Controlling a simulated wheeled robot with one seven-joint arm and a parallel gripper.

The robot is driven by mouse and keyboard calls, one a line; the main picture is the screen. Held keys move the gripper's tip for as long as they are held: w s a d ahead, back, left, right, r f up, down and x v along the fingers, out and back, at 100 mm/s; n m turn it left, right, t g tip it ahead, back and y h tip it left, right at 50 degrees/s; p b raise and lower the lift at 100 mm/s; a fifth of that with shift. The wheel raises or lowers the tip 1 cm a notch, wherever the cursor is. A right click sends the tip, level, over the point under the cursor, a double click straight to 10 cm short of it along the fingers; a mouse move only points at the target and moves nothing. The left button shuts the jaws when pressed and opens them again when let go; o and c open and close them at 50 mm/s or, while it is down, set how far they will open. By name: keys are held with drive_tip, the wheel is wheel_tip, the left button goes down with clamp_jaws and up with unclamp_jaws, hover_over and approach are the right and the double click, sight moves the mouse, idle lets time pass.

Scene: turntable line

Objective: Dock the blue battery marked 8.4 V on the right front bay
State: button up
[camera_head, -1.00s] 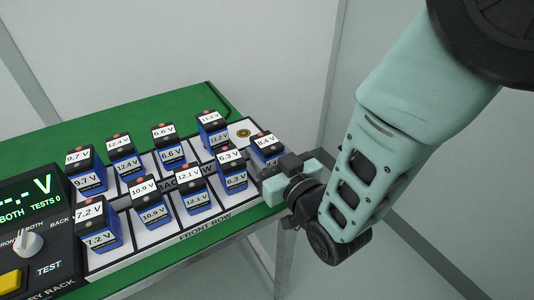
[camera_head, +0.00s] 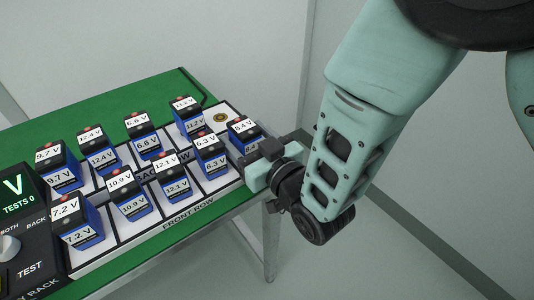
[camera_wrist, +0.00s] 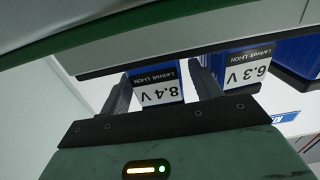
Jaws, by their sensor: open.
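The blue battery marked 8.4 V (camera_head: 243,128) has a black top and white labels. It stands at the right end of the rack's white panel (camera_head: 205,187), right of the 6.3 V battery (camera_head: 210,143). My gripper (camera_head: 257,160) is low at its front right side and hides its lower part. In the wrist view, the 8.4 V battery (camera_wrist: 160,88) shows upside down between the two spread fingers of my gripper (camera_wrist: 162,92). The fingers look apart from its sides. Whether its base sits fully on a bay is hidden.
Several blue batteries stand in the back and front rows to the left. A bare spot with a gold disc (camera_head: 220,117) lies behind the 8.4 V battery. The tester (camera_head: 28,235) is at the left. The green table (camera_head: 100,111) ends just below my gripper.

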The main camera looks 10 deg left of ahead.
drive_tip(key=p+v, duration=0.2)
drive_tip(key=v, duration=0.9)
drive_tip(key=shift+p, duration=0.4)
drive_tip(key=shift+d, duration=0.1)
drive_tip(key=s+d+r+m+g+h, duration=0.1)
drive_tip(key=s+d+r+g+h, duration=0.2)
drive_tip(key=d, duration=0.6)
drive_tip(key=s+d+r+m+g+h, duration=0.1)
drive_tip(key=s+d+r+g+h, duration=0.3)
drive_tip(key=s+d+g+h, duration=0.2)
drive_tip(key=d+g+h, duration=0.2)
drive_tip(key=d+h, duration=0.2)
drive_tip(key=shift+s+r+g, duration=0.15)
drive_tip(key=shift+s+g, duration=0.05)
drive_tip(key=shift+g, duration=0.1)
